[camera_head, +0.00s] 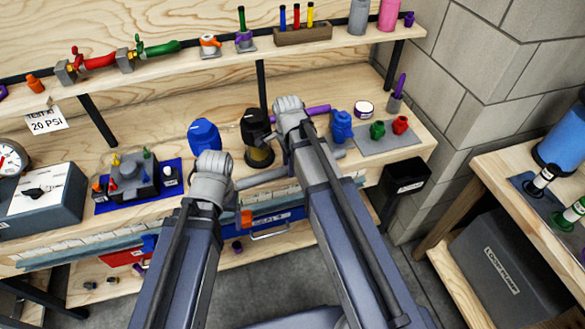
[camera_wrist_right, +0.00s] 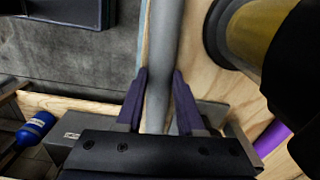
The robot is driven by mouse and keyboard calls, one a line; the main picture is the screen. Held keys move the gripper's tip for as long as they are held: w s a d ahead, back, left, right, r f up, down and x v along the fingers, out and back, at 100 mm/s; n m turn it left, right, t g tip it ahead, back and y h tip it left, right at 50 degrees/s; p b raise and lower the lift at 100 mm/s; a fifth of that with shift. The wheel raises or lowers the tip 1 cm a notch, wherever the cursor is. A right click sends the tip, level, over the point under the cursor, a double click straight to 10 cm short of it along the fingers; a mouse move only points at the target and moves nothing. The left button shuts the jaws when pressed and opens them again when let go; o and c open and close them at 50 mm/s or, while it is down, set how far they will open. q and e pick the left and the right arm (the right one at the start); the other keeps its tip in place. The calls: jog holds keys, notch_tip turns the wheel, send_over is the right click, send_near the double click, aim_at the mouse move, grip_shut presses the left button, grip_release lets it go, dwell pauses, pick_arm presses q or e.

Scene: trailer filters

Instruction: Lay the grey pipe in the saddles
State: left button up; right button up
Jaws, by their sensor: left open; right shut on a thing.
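The grey pipe (camera_head: 264,177) shows as a short stretch between my two arms, at the front of the workbench (camera_head: 70,232). In the right wrist view, the grey pipe (camera_wrist_right: 165,45) runs up between the purple fingers of my right gripper (camera_wrist_right: 159,82), which is shut on it. It lies along the bench's front edge there; I cannot tell whether it touches the wood. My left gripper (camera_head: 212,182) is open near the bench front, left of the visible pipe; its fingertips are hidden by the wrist. I cannot make out the saddles.
A black-topped filter with an amber bowl (camera_head: 260,152) stands close behind the pipe. A blue filter (camera_head: 204,135) is left of it. A purple rod (camera_head: 316,110) lies behind my right wrist. A black bin (camera_head: 402,186) hangs at the bench's right end.

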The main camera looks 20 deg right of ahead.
grip_shut()
jog(key=shift+r+p, duration=0.7)
jog(key=shift+p, duration=0.05)
notch_tip(320, 180, up, 3)
jog(key=p, duration=0.2)
jog(key=shift+f+p, duration=0.1)
jog(key=shift+p, duration=0.25)
jog(key=s+d, duration=1.1)
jog(key=d, duration=0.3)
jog(key=shift+d+f+b, duration=0.15)
jog(key=shift+f+b, duration=0.2)
